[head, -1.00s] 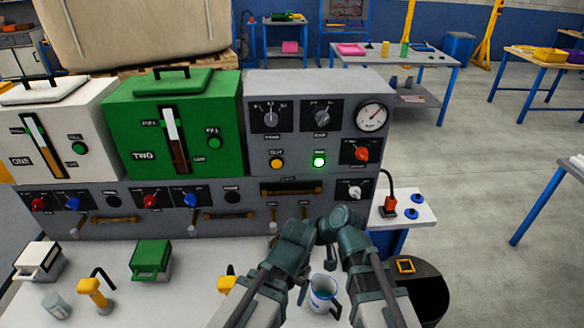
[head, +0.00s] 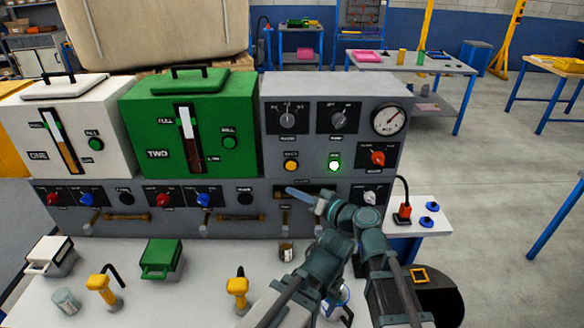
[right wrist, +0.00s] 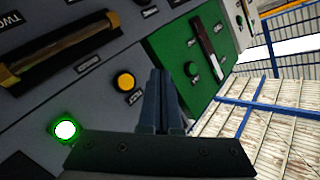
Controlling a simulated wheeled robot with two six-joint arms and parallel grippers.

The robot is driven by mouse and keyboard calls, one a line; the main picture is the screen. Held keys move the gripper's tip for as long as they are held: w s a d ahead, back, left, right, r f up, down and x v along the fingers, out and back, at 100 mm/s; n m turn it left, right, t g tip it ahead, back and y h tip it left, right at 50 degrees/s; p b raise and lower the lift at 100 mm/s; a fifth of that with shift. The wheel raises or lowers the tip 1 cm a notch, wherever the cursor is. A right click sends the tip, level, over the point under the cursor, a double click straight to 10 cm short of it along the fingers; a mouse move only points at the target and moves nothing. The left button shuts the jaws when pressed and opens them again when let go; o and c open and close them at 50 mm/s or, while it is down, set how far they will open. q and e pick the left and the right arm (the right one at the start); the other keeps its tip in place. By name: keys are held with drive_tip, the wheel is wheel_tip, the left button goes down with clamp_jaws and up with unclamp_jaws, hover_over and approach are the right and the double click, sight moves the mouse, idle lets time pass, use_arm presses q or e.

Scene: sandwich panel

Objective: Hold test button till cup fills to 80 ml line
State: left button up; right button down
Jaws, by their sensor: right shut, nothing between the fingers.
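On the grey panel (head: 300,135) sit a yellow-orange button (head: 291,165) and a lit green one (head: 334,165); their labels are too small to read surely. Both show in the right wrist view, yellow-orange (right wrist: 126,82) and green (right wrist: 65,129). My right gripper (head: 291,191) is shut and empty. Its fingertips appear just below the yellow-orange button in the head view; contact cannot be told. A small cup with brown contents (head: 286,254) stands at the panel's foot. A white cup with blue (head: 341,297) is mostly hidden by my right arm. My left gripper is out of view.
A green tank (head: 225,105) and a white tank (head: 100,110) stand left of the panel. On the bench (head: 205,290) are two yellow-handled tools (head: 237,290) (head: 100,290), a green box (head: 160,258), a white box (head: 48,255) and a glass jar (head: 65,299).

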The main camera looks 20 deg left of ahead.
drive_tip(key=shift+w, duration=0.1)
approach(286, 167)
drive_tip(key=shift+s+a+x, duration=0.1)
drive_tip(key=shift+s+x, duration=0.05)
drive_tip(key=shift+x, duration=0.7)
drive_tip(key=shift+s+a+x, duration=0.1)
drive_tip(key=shift+s+x, duration=0.05)
drive_tip(key=shift+x, duration=0.7)
drive_tip(key=shift+s+a+x, duration=0.1)
drive_tip(key=shift+s+x, duration=0.05)
drive_tip(key=shift+x, duration=0.7)
drive_tip(key=shift+w+f, duration=0.1)
drive_tip(key=shift+w, duration=0.05)
drive_tip(key=shift+w, duration=0.25)
drive_tip(key=shift+w+a, duration=0.15)
drive_tip(key=shift+w, duration=0.3)
idle(0.7)
drive_tip(key=shift+s, duration=0.1)
idle(0.4)
drive_tip(key=shift+s, duration=0.75)
drive_tip(key=shift+s+d, duration=0.1)
drive_tip(key=shift+d, duration=0.15)
